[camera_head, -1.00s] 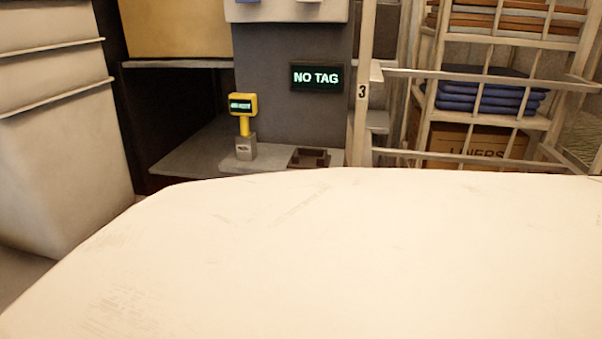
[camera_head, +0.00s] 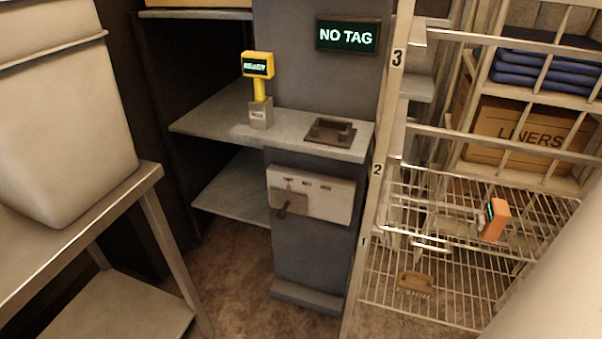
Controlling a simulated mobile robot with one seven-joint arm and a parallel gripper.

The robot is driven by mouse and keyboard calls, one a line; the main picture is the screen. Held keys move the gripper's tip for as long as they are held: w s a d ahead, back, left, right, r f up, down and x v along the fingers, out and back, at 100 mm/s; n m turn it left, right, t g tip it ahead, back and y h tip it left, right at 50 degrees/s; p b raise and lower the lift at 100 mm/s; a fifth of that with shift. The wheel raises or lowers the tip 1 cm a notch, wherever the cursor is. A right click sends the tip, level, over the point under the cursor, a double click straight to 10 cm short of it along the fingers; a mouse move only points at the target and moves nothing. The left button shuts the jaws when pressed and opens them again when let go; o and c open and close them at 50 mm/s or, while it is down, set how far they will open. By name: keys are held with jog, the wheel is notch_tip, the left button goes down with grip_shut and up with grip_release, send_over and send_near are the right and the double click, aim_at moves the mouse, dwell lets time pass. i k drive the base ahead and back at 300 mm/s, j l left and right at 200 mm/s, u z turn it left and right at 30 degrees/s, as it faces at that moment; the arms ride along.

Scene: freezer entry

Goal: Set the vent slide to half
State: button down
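A pale control panel (camera_head: 332,202) is on the front of the dark grey pillar, below the shelf. A grey-brown plate with a dark handle (camera_head: 289,202) sits at the panel's left end; it looks like the vent slide. Several small marks run along the panel's top edge, with a red one near the slide. The marks are too small to read. My gripper is not in view; only a pale part of what looks like my arm shows at the lower right, away from the panel.
A shelf (camera_head: 213,121) above the panel holds a yellow reader (camera_head: 258,66) and a dark cradle (camera_head: 331,131). A sign (camera_head: 347,35) reads NO TAG. A wire rack (camera_head: 440,270) with an orange object (camera_head: 495,220) stands right. A metal table (camera_head: 75,240) stands left. Floor shows before the pillar.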

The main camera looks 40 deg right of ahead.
aim_at(283, 201)
jog(key=z, duration=0.9)
jog(key=l+u, duration=0.1)
jog(key=i+l+u, duration=0.2)
jog(key=i+l, duration=0.2)
jog(key=i, duration=0.1)
